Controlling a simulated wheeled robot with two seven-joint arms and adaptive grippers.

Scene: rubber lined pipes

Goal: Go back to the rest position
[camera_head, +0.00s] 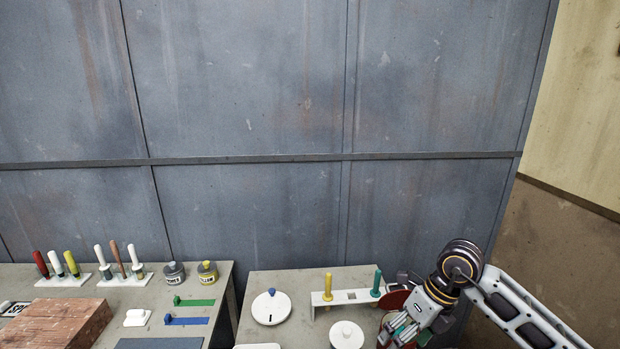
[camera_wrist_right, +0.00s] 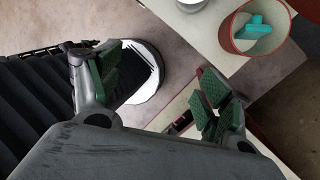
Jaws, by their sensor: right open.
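My right gripper (camera_head: 402,332) is at the lower right of the head view, over the right side of the right-hand table (camera_head: 252,312). In the right wrist view its two green-padded fingers stand apart with nothing held between them (camera_wrist_right: 160,88). A white rounded thing shows beyond the gap, partly hidden by the left finger; I cannot tell what it is. My left gripper is not in view.
A white rack (camera_head: 350,296) holds a yellow-handled and a green-handled tool close to the right gripper. White lids (camera_head: 270,308) sit nearby. A red-rimmed container (camera_wrist_right: 255,30) holds a teal piece. The left table has brushes, tins and a brick block (camera_head: 55,322).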

